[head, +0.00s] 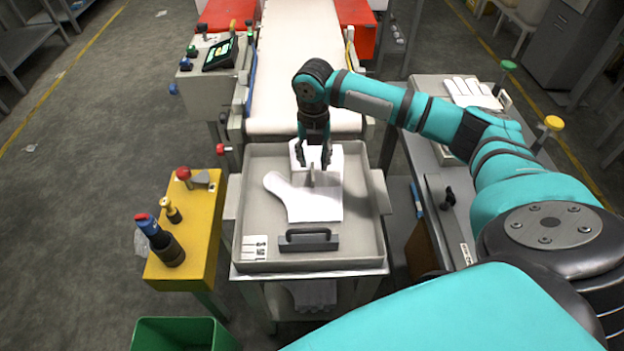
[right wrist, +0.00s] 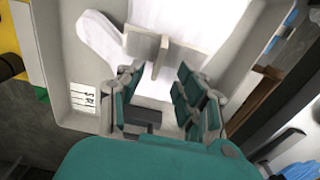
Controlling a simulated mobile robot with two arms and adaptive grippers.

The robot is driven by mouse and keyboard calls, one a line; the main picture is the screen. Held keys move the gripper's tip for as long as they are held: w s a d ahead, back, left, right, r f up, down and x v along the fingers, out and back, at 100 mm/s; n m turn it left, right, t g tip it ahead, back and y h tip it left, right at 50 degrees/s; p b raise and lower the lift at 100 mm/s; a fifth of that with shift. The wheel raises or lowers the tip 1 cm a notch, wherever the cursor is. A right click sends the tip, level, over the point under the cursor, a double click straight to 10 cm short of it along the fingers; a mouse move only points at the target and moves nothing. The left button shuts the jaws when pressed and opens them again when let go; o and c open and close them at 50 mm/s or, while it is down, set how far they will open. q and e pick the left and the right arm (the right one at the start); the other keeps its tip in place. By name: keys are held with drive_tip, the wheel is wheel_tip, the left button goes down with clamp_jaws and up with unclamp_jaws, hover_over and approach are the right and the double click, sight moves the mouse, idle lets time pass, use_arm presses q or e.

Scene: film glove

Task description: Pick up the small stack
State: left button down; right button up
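White flat glove-shaped pieces (head: 315,205) lie in the grey tray (head: 375,215) at the centre of the head view; they also show at the top of the right wrist view (right wrist: 98,38). Whether they form one stack or several I cannot tell. A grey T-shaped upright piece (right wrist: 165,48) stands on the white material. My right gripper (head: 313,157) is open and points down over the far part of the white pieces. In the right wrist view its fingers (right wrist: 160,98) are spread with nothing between them. My left gripper is not in view.
A dark handled block (head: 308,242) and a size card (head: 255,248) lie at the tray's near side. More white gloves (head: 470,92) lie on the right table. A conveyor (head: 300,70) is behind.

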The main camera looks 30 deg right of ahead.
sight(313, 169)
drive_tip(key=shift+w+f, duration=0.15)
drive_tip(key=shift+f, duration=1.25)
drive_tip(key=shift+w+f, duration=0.1)
drive_tip(key=shift+f, duration=1.25)
drive_tip(key=shift+c, duration=0.4)
clamp_jaws()
drive_tip(key=shift+r, duration=0.1)
